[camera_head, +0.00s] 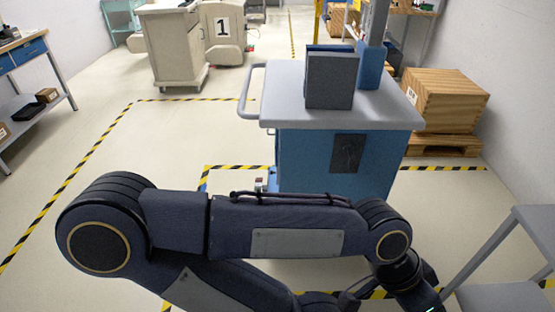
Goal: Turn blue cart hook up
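The blue cart (310,163) stands ahead of me, with a grey top and a grey push handle (250,92) at its left. A dark plate (347,153) is on its near side, with a small dark part on it; I cannot tell whether this is the hook or which way it points. My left arm comes in from the left and crosses low in front of the cart, hiding its lower part. The arm's wrist is at the bottom right, and its gripper fingers are cut off by the frame edge. My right gripper is not in view.
A dark box (331,80) stands on the cart's top. A wooden crate (442,99) on a pallet is to its right, and a grey step frame (500,298) at the lower right. Floor left of the blue cart is clear.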

